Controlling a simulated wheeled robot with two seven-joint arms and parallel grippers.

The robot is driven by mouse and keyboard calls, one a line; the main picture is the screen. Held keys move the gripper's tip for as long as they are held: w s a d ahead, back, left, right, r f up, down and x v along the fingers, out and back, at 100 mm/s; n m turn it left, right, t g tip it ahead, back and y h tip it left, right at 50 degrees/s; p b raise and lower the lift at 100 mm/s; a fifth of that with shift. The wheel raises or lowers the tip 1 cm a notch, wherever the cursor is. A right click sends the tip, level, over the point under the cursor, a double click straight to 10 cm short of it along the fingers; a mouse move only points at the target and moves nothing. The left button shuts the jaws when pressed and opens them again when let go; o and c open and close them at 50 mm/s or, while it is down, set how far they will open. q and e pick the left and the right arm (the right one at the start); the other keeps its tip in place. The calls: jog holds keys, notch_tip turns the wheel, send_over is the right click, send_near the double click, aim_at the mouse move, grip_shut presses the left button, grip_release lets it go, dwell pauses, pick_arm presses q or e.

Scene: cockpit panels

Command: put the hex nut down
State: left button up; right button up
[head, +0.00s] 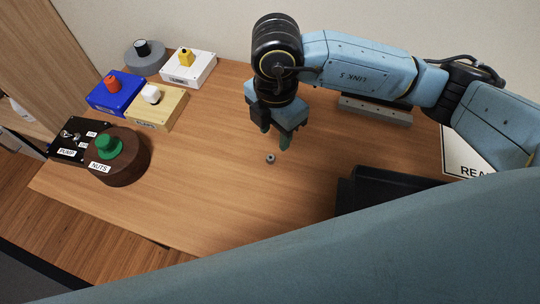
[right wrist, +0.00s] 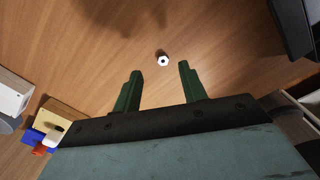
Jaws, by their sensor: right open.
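The hex nut (head: 270,158) is a small grey ring lying on the wooden table (head: 215,180). In the right wrist view, the hex nut (right wrist: 163,60) lies beyond the fingertips, about midway between them. My right gripper (head: 276,142) is above the table, close to the nut in the head view. In the right wrist view my right gripper (right wrist: 160,68) is open, with its two green fingers apart and nothing between them. The nut appears apart from both fingers. My left gripper is not in view.
At the left stand a brown round NUTS box (head: 120,170) with a green knob, a black switch panel (head: 70,140), and blue (head: 115,92), yellow (head: 158,110) and white (head: 190,68) boxes. A black tray (head: 375,193) lies at right. The table's middle is clear.

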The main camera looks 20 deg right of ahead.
aim_at(272, 156)
jog(key=shift+f, duration=1)
jog(key=shift+a+f, duration=0.1)
jog(key=shift+f, duration=0.25)
jog(key=f, duration=0.2)
jog(key=f+b, duration=0.1)
jog(key=f, duration=0.1)
jog(key=shift+s+a+f, duration=0.1)
jog(key=shift+s+a, duration=0.1)
jog(key=shift+s, duration=0.15)
jog(key=shift+c, duration=0.8)
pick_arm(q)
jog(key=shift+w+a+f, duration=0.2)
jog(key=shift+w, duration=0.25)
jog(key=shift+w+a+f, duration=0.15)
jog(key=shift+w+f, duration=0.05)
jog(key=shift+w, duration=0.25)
pick_arm(e)
grip_shut()
